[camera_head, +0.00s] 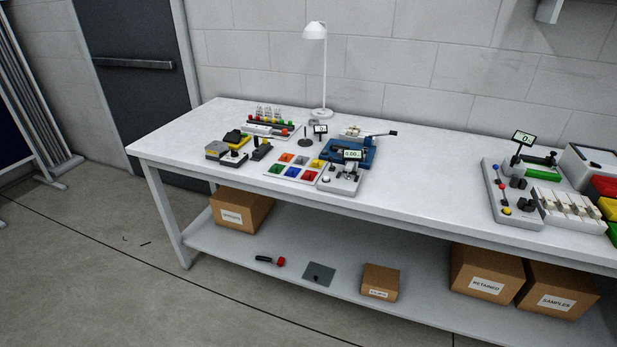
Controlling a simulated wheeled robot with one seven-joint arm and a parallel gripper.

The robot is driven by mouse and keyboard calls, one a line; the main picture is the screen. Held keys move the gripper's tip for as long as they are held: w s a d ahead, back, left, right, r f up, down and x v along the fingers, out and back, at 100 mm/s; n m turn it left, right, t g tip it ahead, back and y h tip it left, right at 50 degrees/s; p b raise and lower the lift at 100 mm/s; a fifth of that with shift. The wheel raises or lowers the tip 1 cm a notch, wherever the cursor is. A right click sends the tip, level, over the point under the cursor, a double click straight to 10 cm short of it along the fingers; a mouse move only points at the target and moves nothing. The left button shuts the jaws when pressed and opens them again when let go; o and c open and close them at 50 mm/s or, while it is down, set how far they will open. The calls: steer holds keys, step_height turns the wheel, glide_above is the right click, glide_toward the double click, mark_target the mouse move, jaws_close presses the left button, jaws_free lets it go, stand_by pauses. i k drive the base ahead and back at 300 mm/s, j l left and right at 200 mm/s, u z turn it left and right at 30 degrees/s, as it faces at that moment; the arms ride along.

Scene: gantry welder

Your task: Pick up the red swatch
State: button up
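A white board (267,174) with several small coloured squares lies on the white workbench, left of the middle of the view. A red swatch (309,176) appears at its front right corner. A blue swatch (292,171) and a green swatch (276,168) are in the same front row. An orange swatch (286,157) and a yellow swatch (317,164) are in the back row, with a greyish one between them. The swatches are small here, so their fine shape cannot be told. My gripper is not in view.
A blue press (350,153) and a white lamp (322,112) stand behind. The workbench (420,185) is bare towards the right middle.

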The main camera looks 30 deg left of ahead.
mark_target(308, 175)
steer(key=i+j+u, duration=0.25)
steer(key=i, duration=0.2)
steer(key=i+j+u, duration=0.25)
steer(key=i, duration=0.2)
steer(key=i+j+u, duration=0.25)
steer(key=i, duration=0.2)
